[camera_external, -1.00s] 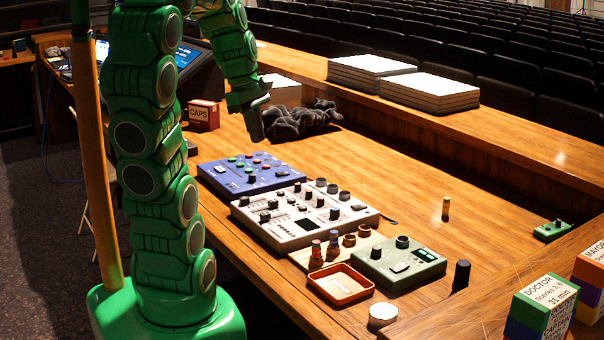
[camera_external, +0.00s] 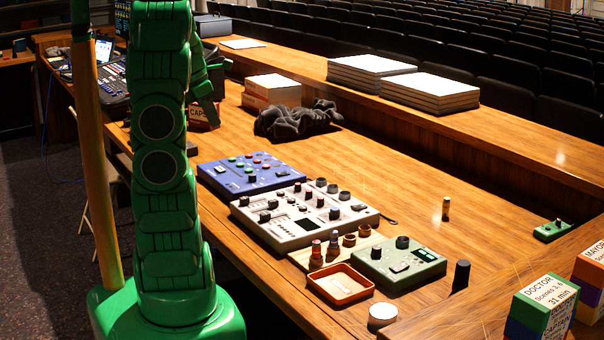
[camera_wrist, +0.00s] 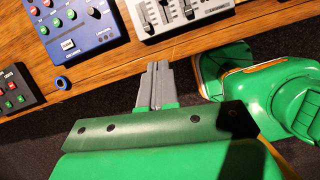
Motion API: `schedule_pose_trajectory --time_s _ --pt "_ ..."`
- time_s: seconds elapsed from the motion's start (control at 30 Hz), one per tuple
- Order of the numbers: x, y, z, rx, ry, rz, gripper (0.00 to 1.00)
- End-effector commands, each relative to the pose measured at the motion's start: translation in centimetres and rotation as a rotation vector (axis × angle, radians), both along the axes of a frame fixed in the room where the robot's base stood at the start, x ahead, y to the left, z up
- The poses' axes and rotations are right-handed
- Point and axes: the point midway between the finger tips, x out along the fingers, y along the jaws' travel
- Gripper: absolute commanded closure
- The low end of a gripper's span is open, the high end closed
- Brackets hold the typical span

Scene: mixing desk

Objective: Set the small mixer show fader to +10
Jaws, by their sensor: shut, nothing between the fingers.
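The small white mixer (camera_external: 290,236) lies on the desk with black knobs and faders on its face. In the wrist view, part of this white mixer (camera_wrist: 232,13) shows at the top, with a row of faders (camera_wrist: 188,8) cut by the picture edge. I cannot read which one is the show fader or its scale. My gripper (camera_wrist: 158,68) is shut and empty, its fingertips below the mixer's front edge in the picture and apart from it.
A blue unit (camera_external: 250,172) sits beyond the mixer; a green unit (camera_external: 400,262) and an orange tray (camera_external: 341,284) are nearer. A black cloth (camera_external: 297,119) lies farther back. A small black button box (camera_wrist: 15,92) and a blue ring (camera_wrist: 62,83) lie left in the wrist view.

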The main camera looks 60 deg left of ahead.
Motion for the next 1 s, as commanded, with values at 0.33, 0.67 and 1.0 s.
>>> schedule_pose_trajectory --time_s 0.33,0.67,1.0 --pt "-1.5 3.1 -0.1 -0.027 -0.019 0.169 1.0" --pt "-1.4 3.0 -4.8 -0.031 -0.019 0.167 1.0" --pt "-1.5 2.8 -12.0 -0.035 -0.017 0.166 1.0"
